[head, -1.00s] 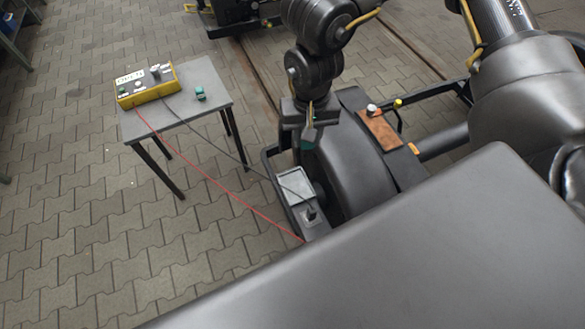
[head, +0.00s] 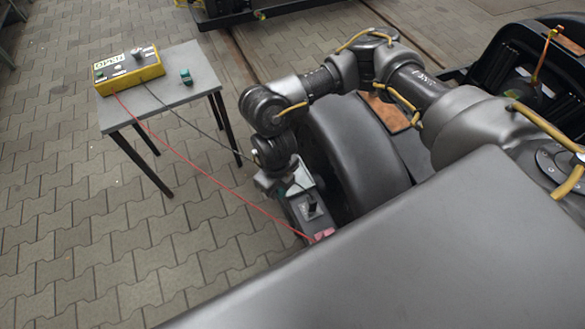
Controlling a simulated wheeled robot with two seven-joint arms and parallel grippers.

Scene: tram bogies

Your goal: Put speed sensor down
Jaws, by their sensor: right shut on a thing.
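My right gripper (head: 281,186) is over the near end of the bogie frame, beside the dark wheel (head: 350,150), pointing down. I cannot tell whether the held thing touches the bogie. My left gripper is not in view.
A grey table (head: 165,104) at the left carries a yellow test box (head: 129,72) and a small green part (head: 186,76). A red cable (head: 210,177) and a dark cable run from the box toward the bogie. A pink-red piece (head: 323,235) lies by the red cable's end. Paved floor is clear at lower left.

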